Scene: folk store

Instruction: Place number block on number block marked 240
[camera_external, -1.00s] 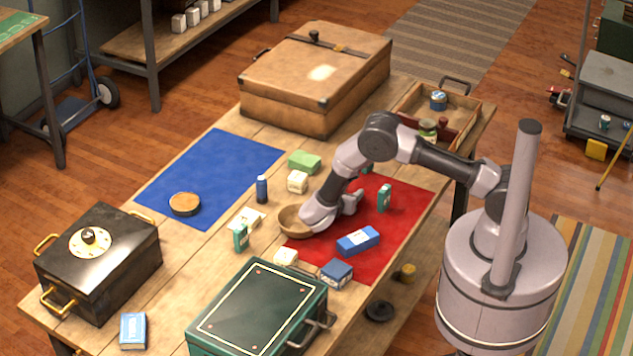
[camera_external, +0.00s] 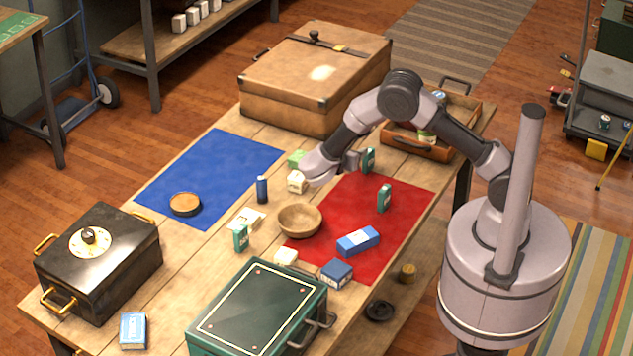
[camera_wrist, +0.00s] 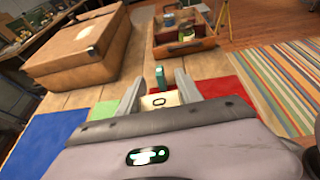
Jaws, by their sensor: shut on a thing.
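My gripper (camera_external: 350,162) is above the table near the red mat's far left corner. In the wrist view, my gripper (camera_wrist: 158,94) is shut on a cream number block (camera_wrist: 160,101) whose face shows a 0; the hand hides this block in the external view. More cream blocks lie beside the bowl (camera_external: 247,219) and by the green case (camera_external: 286,256). A teal block (camera_external: 368,160) stands just beyond my fingers. I cannot read a 240 on any block.
A wooden bowl (camera_external: 300,220) sits at the red mat (camera_external: 410,193)'s left edge. A teal block (camera_external: 384,198) and blue boxes (camera_external: 358,241) stand nearby. A brown suitcase (camera_external: 310,85) and a wooden tray (camera_external: 414,147) stand behind. The blue mat (camera_external: 215,165) is mostly clear.

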